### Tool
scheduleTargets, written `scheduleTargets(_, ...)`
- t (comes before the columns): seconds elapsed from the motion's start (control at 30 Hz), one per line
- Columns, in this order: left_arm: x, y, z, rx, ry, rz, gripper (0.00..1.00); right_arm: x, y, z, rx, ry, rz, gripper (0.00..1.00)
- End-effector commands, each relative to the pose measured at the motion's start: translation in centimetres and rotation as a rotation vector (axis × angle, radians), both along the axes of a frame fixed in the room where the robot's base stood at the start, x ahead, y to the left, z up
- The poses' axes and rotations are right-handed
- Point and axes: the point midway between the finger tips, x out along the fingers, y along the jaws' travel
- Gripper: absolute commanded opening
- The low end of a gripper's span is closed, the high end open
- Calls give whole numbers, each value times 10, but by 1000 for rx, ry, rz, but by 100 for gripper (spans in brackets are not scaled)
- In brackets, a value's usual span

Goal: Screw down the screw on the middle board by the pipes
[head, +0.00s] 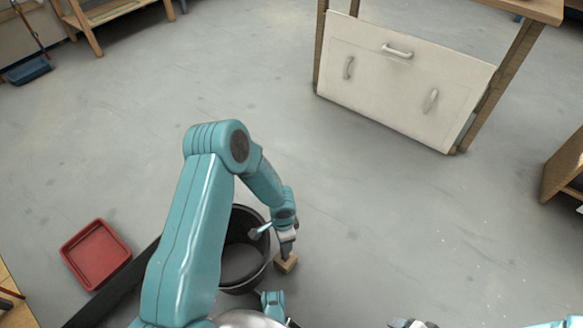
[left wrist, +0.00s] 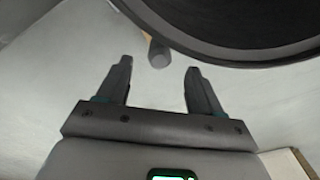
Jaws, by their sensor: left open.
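I cannot make out the screw, the middle board or the pipes in either view. My left gripper (head: 287,249) points down at the right side of a black bucket, just above a small wooden block (head: 286,263) on the floor. In the left wrist view my left gripper (left wrist: 158,76) is open with nothing between its fingers. A grey rounded tool end (left wrist: 158,55) shows beyond the fingertips, beside the bucket rim. My right gripper (head: 412,323) seems to show only as a grey part at the bottom edge; its jaws are cut off.
The black bucket (head: 234,278) stands on the floor, with a tool end showing at its rim. A red tray (head: 95,254) lies to its left. A white panel with handles (head: 395,85) leans at a wooden table (head: 507,80). Shelving stands at the right edge. The middle floor is clear.

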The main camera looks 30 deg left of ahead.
Motion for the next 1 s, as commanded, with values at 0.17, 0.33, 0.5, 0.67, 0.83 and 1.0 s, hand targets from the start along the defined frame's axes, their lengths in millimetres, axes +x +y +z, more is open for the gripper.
scheduleTargets(0.17, 0, 1, 49, 1, -2, 1, 66, 0, 0, 32, 0, 0, 0, 67)
scheduleTargets(0.33, 4, 1, 85, 1, -3, 19, 66, 0, 0, 54, 0, 1, 0, 67)
scheduleTargets(0.5, 13, 2, 121, 1, -3, 66, 66, 0, 0, 74, 0, 0, 0, 67)
scheduleTargets(0.67, 19, 2, 156, 1, -3, 109, 66, 0, 0, 94, 0, 1, 0, 67)
scheduleTargets(0.83, 25, 1, 193, 1, -3, 155, 66, 0, 0, 114, 0, 0, 0, 67)
scheduleTargets(1.0, 31, -1, 230, 2, -3, 201, 66, 0, 0, 135, 0, 0, 0, 67)
